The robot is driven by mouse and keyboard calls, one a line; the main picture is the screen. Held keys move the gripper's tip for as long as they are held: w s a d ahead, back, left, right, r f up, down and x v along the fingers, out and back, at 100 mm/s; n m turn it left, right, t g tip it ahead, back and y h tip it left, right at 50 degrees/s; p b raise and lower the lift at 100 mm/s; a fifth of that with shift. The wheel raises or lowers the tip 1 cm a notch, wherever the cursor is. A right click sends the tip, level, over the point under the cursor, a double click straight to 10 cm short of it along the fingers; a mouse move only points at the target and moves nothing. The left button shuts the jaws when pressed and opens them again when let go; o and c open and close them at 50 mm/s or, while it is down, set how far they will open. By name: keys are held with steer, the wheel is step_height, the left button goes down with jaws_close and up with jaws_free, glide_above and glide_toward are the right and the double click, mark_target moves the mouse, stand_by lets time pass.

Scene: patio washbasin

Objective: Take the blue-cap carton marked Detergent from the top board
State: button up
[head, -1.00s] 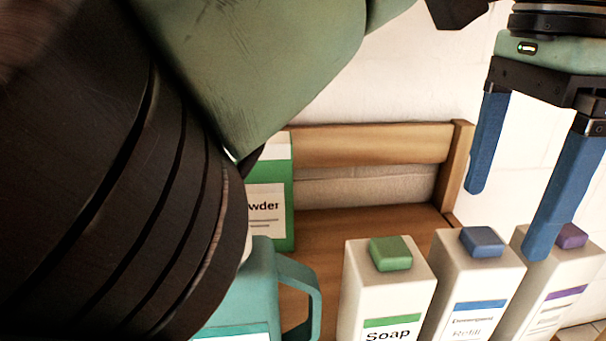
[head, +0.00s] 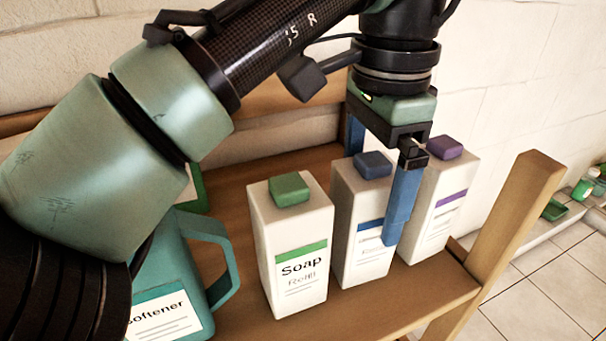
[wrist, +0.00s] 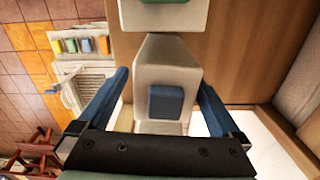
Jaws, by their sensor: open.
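The blue-cap carton (head: 346,232) stands upright on the wooden top board (head: 236,182), between the green-cap Soap carton (head: 291,240) and a purple-cap carton (head: 437,205). My gripper (head: 378,192) is open above and around it, one blue finger in front of its label and the other behind. The front finger hides part of the label, and the small text is hard to read. In the wrist view the blue cap (wrist: 166,101) sits between the two spread fingers, with gaps at both sides. I cannot tell whether a finger touches the carton.
A teal Softener jug (head: 168,305) stands at the left front, its handle toward the Soap carton. A green box is mostly hidden behind my arm. A wooden post (head: 515,220) rises at the board's right end. The purple-cap carton stands close beside the front finger.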

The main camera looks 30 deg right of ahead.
steer(key=f, duration=0.3)
steer(key=shift+w+f, duration=0.15)
steer(key=shift+w, duration=0.15)
steer(key=shift+s, duration=0.1)
steer(key=shift+c, duration=0.3)
jaws_close()
